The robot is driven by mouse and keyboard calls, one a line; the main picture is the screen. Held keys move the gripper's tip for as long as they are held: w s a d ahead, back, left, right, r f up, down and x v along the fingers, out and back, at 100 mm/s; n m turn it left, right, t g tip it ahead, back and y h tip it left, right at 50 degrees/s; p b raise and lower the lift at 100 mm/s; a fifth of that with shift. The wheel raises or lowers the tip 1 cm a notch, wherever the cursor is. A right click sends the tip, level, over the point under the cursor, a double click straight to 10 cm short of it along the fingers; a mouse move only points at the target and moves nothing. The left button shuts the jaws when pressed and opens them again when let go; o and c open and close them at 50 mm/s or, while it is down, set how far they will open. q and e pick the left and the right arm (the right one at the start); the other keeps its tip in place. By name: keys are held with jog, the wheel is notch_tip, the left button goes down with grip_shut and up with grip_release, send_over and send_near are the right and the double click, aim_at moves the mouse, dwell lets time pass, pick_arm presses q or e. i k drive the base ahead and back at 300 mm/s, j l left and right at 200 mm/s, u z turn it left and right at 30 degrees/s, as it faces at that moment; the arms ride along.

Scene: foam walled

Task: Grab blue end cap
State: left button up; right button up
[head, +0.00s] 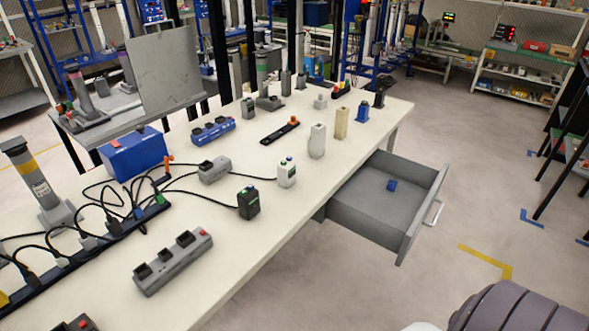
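A small blue piece (391,185), which looks like the blue end cap, lies on the floor of an open grey drawer (365,213). The drawer is pulled out from the right side of the long white table, and nothing covers the piece. It is too small to make out its shape in detail. Neither of my grippers shows in the head view.
The table (275,245) carries a grey power strip (173,262), a black charger (248,202), a white bottle-like device (286,172), a blue box (133,154) and many cables. The drawer's handle (433,212) sticks out over open floor (480,180).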

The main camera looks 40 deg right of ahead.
aim_at(391, 185)
jog(key=l+u, duration=0.3)
jog(key=u, duration=0.15)
jog(key=l+u, duration=0.4)
jog(key=k+l+u, duration=0.1)
jog(key=u, duration=0.35)
jog(key=k+l+u, duration=0.15)
jog(key=l+u, duration=0.25)
jog(key=k+l, duration=0.65)
jog(key=l, duration=0.3)
jog(key=k+l, duration=0.7)
jog(key=l, duration=0.25)
jog(key=k+l, duration=0.3)
jog(key=l, duration=0.15)
